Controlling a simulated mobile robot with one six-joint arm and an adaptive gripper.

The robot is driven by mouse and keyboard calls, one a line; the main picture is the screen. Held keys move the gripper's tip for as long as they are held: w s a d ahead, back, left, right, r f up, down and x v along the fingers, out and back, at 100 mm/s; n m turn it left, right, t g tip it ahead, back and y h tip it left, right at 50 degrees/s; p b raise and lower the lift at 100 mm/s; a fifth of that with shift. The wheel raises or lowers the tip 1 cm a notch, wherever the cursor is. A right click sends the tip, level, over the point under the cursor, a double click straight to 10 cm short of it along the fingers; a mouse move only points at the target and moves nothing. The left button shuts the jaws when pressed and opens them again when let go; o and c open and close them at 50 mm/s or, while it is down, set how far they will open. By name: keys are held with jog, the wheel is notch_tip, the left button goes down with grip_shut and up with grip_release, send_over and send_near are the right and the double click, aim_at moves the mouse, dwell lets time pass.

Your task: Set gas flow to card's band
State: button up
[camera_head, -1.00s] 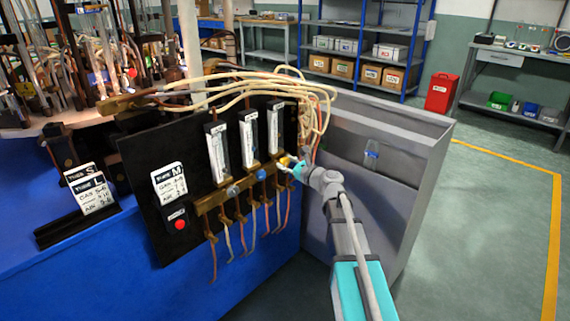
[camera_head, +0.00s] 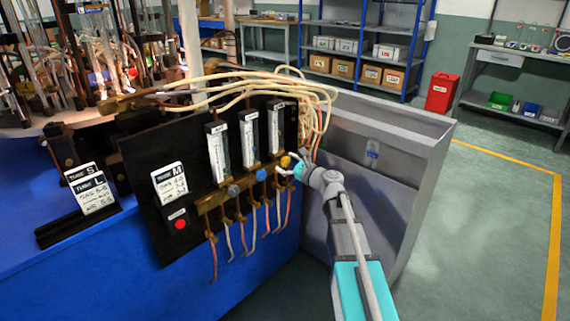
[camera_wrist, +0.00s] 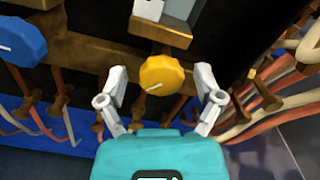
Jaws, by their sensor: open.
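The yellow knob (camera_head: 285,161) is on the brass manifold (camera_head: 210,203) below the right-hand flowmeter (camera_head: 275,128). In the wrist view the yellow knob (camera_wrist: 166,74) shows a pale pointer mark slanting to the lower left. My gripper (camera_head: 289,168) is open in front of it; in the wrist view its fingers (camera_wrist: 160,80) stand either side of the knob, with gaps visible. The card "M" (camera_head: 170,185) is mounted on the black panel (camera_head: 140,160); its rows are too small to read surely. The float in the right-hand flowmeter cannot be made out.
A blue knob (camera_head: 261,174) and a grey-blue knob (camera_head: 234,190) sit left of the yellow one. Hoses (camera_head: 310,110) loop above the panel's right end, and tubes hang beneath the manifold. A grey bin (camera_head: 400,150) stands close on the right.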

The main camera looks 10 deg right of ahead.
jog(key=shift+s+d, duration=0.1)
jog(key=v, duration=1.1)
jog(key=shift+s+d, duration=0.15)
jog(key=shift+s, duration=0.2)
jog(key=s+a+f+n+g+h, duration=0.1)
jog(key=s+a+f+n+g, duration=0.55)
jog(key=a+f+n, duration=0.35)
jog(key=s+d+f+n+g+h, duration=0.3)
jog(key=s+f+n+g+h, duration=0.55)
jog(key=s+n, duration=0.5)
notch_tip(320, 180, up, 35)
jog(key=n+h+p, duration=0.1)
jog(key=p, duration=3.3)
jog(key=shift+w+f+p, duration=0.2)
jog(key=shift+w+p, duration=0.1)
jog(key=shift+p, duration=0.1)
